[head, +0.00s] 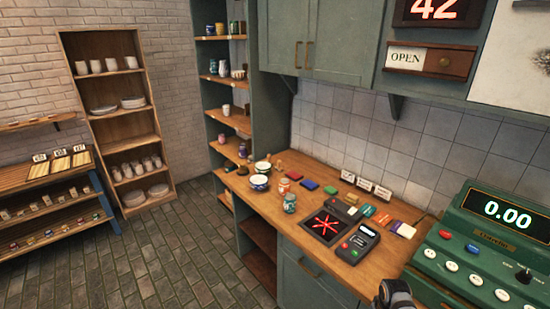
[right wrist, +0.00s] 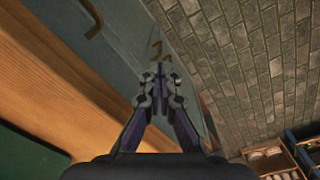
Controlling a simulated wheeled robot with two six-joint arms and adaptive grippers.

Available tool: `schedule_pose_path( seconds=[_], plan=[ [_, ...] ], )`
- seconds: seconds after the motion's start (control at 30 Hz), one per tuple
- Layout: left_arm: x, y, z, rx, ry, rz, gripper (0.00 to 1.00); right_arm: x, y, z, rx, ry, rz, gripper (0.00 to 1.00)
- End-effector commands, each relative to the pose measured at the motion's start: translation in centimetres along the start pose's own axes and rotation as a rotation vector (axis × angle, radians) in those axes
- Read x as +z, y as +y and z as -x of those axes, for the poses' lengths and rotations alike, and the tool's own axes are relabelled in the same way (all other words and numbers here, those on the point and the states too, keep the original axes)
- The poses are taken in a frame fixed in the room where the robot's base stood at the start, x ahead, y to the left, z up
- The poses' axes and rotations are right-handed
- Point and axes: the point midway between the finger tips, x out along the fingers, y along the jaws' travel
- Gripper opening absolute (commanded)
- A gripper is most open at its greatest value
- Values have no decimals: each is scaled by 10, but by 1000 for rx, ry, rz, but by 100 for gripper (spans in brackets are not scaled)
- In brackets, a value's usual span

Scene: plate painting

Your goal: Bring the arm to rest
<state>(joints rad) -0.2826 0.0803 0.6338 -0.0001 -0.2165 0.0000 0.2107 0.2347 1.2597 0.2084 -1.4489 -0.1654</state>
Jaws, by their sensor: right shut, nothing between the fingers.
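In the right wrist view my right gripper (right wrist: 157,95) is shut and empty. It is in front of the green cabinet front, below and beside the wooden counter edge, with the brick floor beyond. In the head view a grey and black part of my arm shows at the bottom edge, right of centre, by the counter. The fingers of that arm cannot be made out there. My left gripper is in neither view.
The wooden counter (head: 325,258) holds bowls, jars, a black pad with a red mark (head: 327,226), a card terminal (head: 358,243) and a green register (head: 485,250). Shelves (head: 121,135) stand at the back left. The brick floor (head: 130,265) at left is clear.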

Motion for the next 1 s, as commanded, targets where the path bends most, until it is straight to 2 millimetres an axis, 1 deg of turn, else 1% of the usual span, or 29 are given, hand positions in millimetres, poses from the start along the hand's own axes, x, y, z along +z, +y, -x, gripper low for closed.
schedule_pose_path(
  seconds=[0.03,0.07,0.1,0.13,0.17,0.2,0.27,0.3,0.37,0.4,0.47,0.5,0.6,0.7,0.8,1.0],
  plan=[
    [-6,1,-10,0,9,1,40,14,-3,-30,2,-7,-10,0],
    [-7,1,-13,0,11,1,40,22,-4,-47,6,-7,-17,0],
    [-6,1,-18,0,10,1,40,33,-5,-69,12,-6,-26,0],
    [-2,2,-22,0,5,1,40,44,-7,-87,16,-4,-32,0],
    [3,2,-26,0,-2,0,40,56,-9,-108,20,-3,-38,0],
    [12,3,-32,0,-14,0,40,75,-13,-137,28,-3,-47,0],
    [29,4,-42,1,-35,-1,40,110,-19,-181,39,1,-59,0],
    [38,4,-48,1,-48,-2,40,136,-24,-210,47,5,-64,0],
    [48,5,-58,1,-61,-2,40,177,-32,-248,56,12,-71,0],
    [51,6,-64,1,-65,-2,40,206,-39,-271,60,17,-72,0],
    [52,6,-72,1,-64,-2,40,248,-49,-299,64,25,-74,0],
    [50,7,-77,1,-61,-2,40,275,-56,-314,65,31,-73,0],
    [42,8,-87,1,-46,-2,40,330,-72,-339,62,46,-72,0],
    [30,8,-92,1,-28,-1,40,364,-82,-350,57,59,-70,0],
    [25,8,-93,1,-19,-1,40,380,-87,-353,54,67,-69,0],
    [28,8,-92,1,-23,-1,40,381,-88,-352,54,70,-69,0]
  ],
)
